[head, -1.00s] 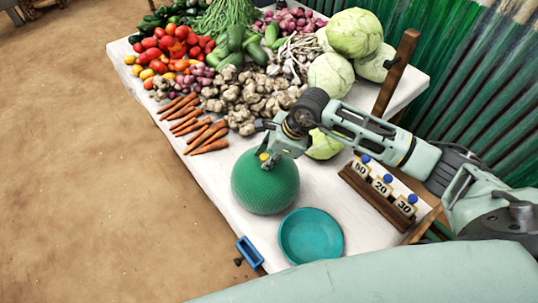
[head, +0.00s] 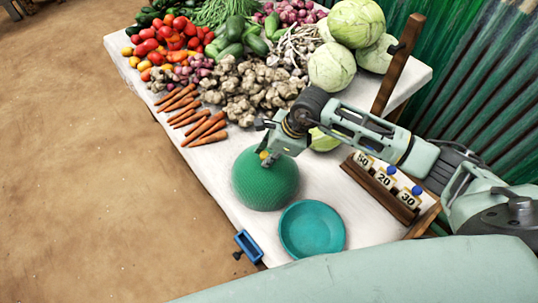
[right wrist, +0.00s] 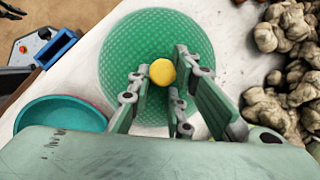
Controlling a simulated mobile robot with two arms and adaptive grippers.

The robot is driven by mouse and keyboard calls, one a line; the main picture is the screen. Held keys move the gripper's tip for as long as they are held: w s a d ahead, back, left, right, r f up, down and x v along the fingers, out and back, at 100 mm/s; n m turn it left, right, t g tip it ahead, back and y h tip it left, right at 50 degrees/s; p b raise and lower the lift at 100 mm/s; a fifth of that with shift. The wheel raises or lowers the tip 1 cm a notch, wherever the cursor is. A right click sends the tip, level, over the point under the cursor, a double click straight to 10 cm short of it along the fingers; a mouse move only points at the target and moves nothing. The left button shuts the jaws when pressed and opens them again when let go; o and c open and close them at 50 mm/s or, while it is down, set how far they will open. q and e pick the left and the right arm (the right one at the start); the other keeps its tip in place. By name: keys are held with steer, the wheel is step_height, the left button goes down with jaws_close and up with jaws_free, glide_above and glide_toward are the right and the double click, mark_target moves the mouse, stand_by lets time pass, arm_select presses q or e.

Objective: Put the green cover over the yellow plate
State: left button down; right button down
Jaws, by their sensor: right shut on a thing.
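The green cover (head: 262,183) is a ribbed dome with a yellow knob (right wrist: 162,72) on top. It is at the near part of the white table, beside a teal plate (head: 312,231). My right gripper (head: 268,158) is above the cover, shut on its knob. In the right wrist view the fingers stand on both sides of the knob, over the green cover (right wrist: 130,50). I cannot tell whether the cover rests on the table or is slightly raised. No yellow plate shows; what lies under the cover is hidden. My left gripper is not in view.
The teal plate lies empty just right of and nearer than the cover. A wooden rack (head: 378,197) with numbered tags stands at the right. A blue clamp (head: 248,246) is on the near table edge. Carrots, ginger and cabbages lie behind the cover.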

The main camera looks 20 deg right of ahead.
steer(key=shift+s+f, duration=0.1)
steer(key=shift+f, duration=0.1)
steer(key=c, duration=1.5)
jaws_free()
steer(key=shift+c, duration=0.2)
steer(key=shift+o, duration=0.3)
steer(key=o, duration=0.5)
steer(key=shift+r, duration=0.1)
steer(key=shift+r, duration=0.1)
steer(key=shift+r+p, duration=1.9)
steer(key=shift+r, duration=1.5)
